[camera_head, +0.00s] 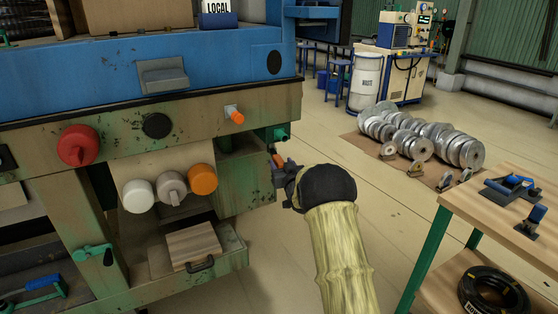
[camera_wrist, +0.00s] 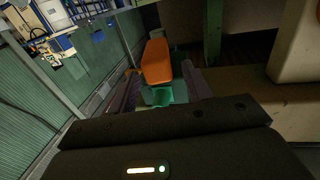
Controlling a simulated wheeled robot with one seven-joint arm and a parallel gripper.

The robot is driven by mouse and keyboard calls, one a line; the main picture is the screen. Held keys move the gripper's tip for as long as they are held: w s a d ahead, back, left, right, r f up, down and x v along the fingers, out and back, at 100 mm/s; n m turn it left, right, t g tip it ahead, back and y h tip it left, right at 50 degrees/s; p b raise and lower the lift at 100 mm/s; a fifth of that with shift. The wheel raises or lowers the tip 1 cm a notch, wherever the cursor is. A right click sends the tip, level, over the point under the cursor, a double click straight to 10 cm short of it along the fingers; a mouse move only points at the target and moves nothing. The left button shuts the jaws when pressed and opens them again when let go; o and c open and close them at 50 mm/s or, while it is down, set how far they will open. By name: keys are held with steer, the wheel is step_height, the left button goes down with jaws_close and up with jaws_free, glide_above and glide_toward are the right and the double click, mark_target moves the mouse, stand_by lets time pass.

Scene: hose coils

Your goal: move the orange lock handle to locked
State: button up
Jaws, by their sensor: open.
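An orange handle (camera_head: 277,159) shows at the right side of the green-and-blue workbench, partly hidden by my gripper (camera_head: 284,168). In the wrist view the orange handle (camera_wrist: 156,62) is a blocky bar with a green part (camera_wrist: 161,95) at its near end. My gripper (camera_wrist: 160,82) is open, with one dark finger on each side of the handle's near end. I cannot tell whether either finger touches it. Another orange-tipped handle (camera_head: 237,116) sticks out from the bench front on a light mount, above and left of my gripper.
The bench front carries a red knob (camera_head: 77,146) and white, grey and orange round knobs (camera_head: 202,179). A wooden table (camera_head: 500,222) with blue-handled tools stands at the right. Metal coils (camera_head: 410,140) lie on the floor behind.

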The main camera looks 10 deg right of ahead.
mark_target(276, 154)
steer(key=shift+w+a, duration=0.15)
steer(key=shift+w, duration=0.85)
steer(key=shift+w+a, duration=0.15)
steer(key=shift+w, duration=0.8)
jaws_close()
